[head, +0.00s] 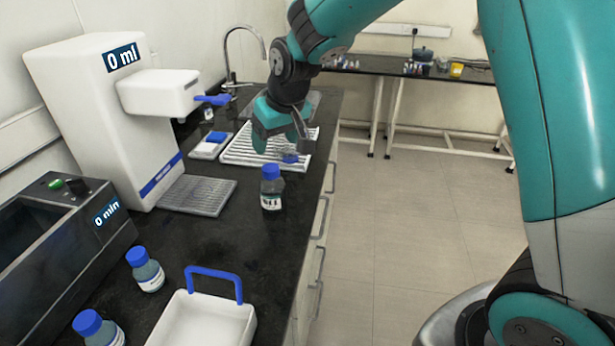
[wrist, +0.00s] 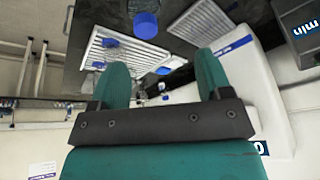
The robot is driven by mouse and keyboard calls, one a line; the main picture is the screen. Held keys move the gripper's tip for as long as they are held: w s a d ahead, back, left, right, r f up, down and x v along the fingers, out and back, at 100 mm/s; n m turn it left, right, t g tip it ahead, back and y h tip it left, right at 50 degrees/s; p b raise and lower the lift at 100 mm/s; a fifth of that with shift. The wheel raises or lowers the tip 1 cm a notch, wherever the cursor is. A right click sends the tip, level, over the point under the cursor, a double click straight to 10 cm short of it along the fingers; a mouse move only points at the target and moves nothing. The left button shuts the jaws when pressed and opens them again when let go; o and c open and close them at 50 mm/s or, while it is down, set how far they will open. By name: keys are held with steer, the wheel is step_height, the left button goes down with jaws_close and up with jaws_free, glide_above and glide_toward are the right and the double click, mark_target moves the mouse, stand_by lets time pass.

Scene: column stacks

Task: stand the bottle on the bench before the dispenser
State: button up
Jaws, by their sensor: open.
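A clear bottle with a blue cap and white label (head: 271,190) stands upright on the dark bench near its right edge. Its blue cap (wrist: 145,25) shows at the top of the wrist view. The white dispenser (head: 110,120), reading 0 ml, stands at the left, with a grey grated tray (head: 198,195) at its foot. The bottle stands to the right of that tray, apart from it. My gripper (head: 282,147) is open and empty, above the white rack and beyond the bottle. Its two teal fingers (wrist: 160,66) also show in the wrist view.
Two more blue-capped bottles (head: 146,270) (head: 98,329) stand front left, beside a white tray with a blue handle (head: 205,322) and a dark 0 min device (head: 60,245). A ribbed white rack (head: 240,152) holds a small blue item. Bench between bottle and grated tray is clear.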

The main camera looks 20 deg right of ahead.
steer(key=s+a+r+n+g+y, duration=0.1)
steer(key=s+a+r+n+g, duration=0.1)
steer(key=s, duration=1.3)
steer(key=s+a+r+n+g+y, duration=0.1)
steer(key=s+r, duration=0.3)
steer(key=s, duration=1.1)
steer(key=shift+s+a+r+n+g+y, duration=0.15)
steer(key=shift+s+a+n+g+y, duration=0.3)
steer(key=shift+n, duration=0.45)
steer(key=shift+w, duration=0.1)
